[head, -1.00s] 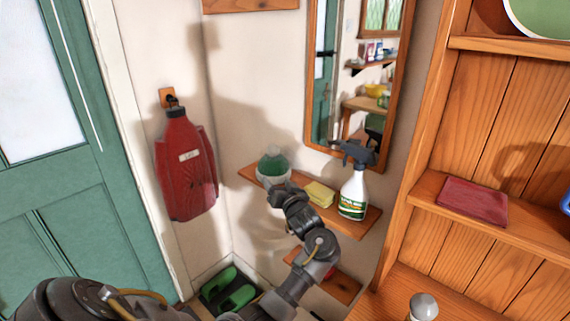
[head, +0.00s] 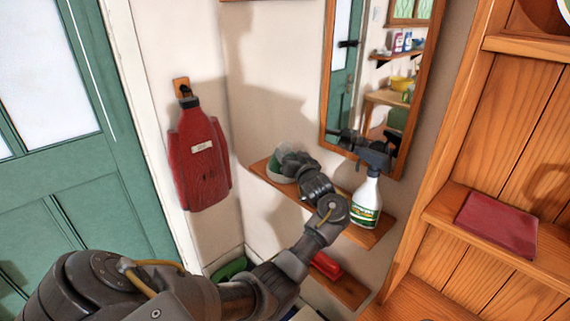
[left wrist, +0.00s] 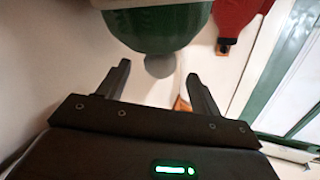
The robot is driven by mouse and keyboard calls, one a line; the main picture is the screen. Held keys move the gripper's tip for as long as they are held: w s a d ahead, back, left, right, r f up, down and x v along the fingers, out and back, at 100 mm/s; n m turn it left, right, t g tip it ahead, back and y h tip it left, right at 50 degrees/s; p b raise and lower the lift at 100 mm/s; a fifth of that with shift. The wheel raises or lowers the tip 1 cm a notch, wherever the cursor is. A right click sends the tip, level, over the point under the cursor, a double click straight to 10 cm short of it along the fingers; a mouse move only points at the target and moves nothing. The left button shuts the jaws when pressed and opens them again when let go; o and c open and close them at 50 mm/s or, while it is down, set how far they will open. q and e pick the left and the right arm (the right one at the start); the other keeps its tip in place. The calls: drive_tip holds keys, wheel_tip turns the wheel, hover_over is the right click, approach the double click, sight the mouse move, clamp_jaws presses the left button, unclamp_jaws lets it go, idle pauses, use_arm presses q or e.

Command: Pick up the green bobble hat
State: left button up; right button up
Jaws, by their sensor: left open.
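The green bobble hat (head: 274,168) sits at the left end of a wooden wall shelf (head: 378,232), partly hidden behind my left gripper (head: 292,162). In the left wrist view the hat (left wrist: 160,28) shows at the top, green with a pale band and a grey bobble, appearing upside down. There my left gripper's two fingers (left wrist: 157,75) are apart, with the bobble in line with the gap between them. My right gripper is not in view.
A spray bottle (head: 367,200) stands on the same shelf, right of my gripper, below a mirror (head: 376,85). A red container-like object (head: 200,160) hangs on the wall at left. A lower shelf (head: 348,291) holds a red item (head: 326,265). A wooden dresser (head: 500,130) stands at right.

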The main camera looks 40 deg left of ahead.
sight(287, 149)
use_arm(q)
drive_tip(key=shift+a, duration=0.2)
drive_tip(key=shift+w+a+r+p, duration=0.1)
drive_tip(key=shift+a+r+p, duration=0.15)
drive_tip(key=shift+a+p, duration=0.05)
drive_tip(key=p+x, duration=0.1)
drive_tip(key=x, duration=0.2)
drive_tip(key=shift+w+a+r, duration=0.1)
drive_tip(key=shift+w+a, duration=0.05)
drive_tip(key=shift+w, duration=0.1)
drive_tip(key=shift+w+a, duration=0.2)
drive_tip(key=shift+a, duration=0.25)
drive_tip(key=shift+d, duration=0.1)
drive_tip(key=shift+c, duration=0.9)
drive_tip(key=c, duration=1.2)
